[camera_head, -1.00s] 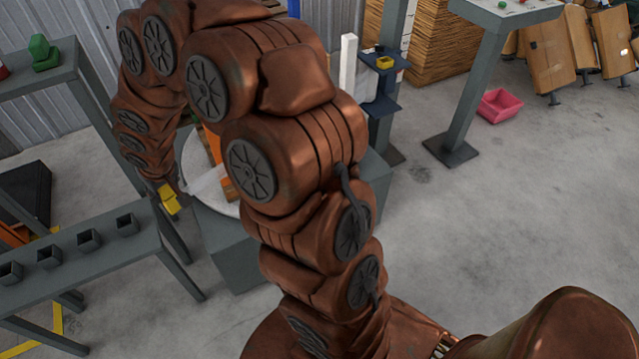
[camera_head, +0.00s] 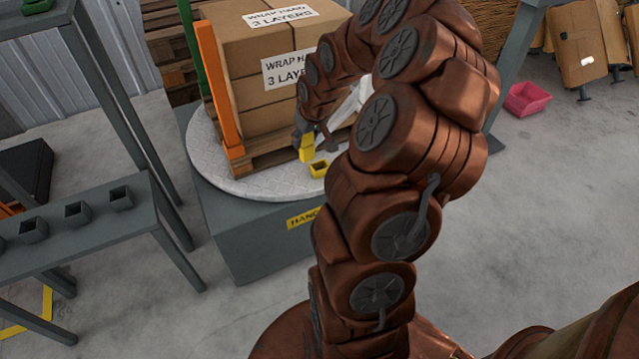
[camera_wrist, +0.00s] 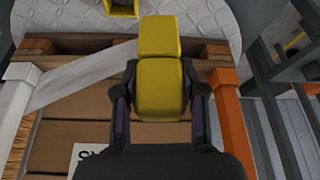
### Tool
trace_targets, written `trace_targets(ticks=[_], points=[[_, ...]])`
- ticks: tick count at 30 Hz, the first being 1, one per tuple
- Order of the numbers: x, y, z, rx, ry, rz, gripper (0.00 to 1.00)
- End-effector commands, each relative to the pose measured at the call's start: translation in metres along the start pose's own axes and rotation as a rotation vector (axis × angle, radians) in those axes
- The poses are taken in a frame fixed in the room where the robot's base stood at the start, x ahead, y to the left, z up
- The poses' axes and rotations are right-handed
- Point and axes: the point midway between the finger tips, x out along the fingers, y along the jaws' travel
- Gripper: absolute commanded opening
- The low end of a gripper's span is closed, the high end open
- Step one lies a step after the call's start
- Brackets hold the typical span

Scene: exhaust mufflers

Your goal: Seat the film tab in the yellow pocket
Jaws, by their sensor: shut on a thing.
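The yellow film tab (camera_wrist: 160,90) is held between the two dark fingers of my gripper (camera_wrist: 160,72). It also shows in the head view (camera_head: 307,149), below my wrist. A pale translucent film strip (camera_wrist: 80,82) runs from the left toward the tab; where they join is hidden. The yellow pocket (camera_wrist: 122,9) is a small open-topped box on the turntable rim, ahead and slightly left of the tab in the wrist view. In the head view, the pocket (camera_head: 319,168) is just below and right of the tab. The tab appears outside it.
A pallet load of cartons (camera_head: 262,75) stands on the round turntable (camera_head: 262,187), close to my gripper. An orange post (camera_head: 219,85) rises at its left corner. A grey bench with several small cups (camera_head: 121,198) is at left.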

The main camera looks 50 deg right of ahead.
Motion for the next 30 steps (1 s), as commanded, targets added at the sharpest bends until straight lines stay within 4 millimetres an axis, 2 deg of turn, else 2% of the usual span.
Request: trace_targets(ticks=[1,6,10,15,18,21,30], points=[[0.014,0.021,0.016,0.022,0.003,0.006,0.06],[0.030,0.077,0.058,0.062,0.007,0.022,0.06],[0.037,0.111,0.088,0.087,0.010,0.033,0.06],[0.041,0.138,0.114,0.105,0.016,0.043,0.06],[0.041,0.144,0.121,0.110,0.017,0.047,0.06],[0.044,0.144,0.118,0.109,0.017,0.047,0.06],[0.065,0.118,0.076,0.106,0.017,0.048,0.06]])
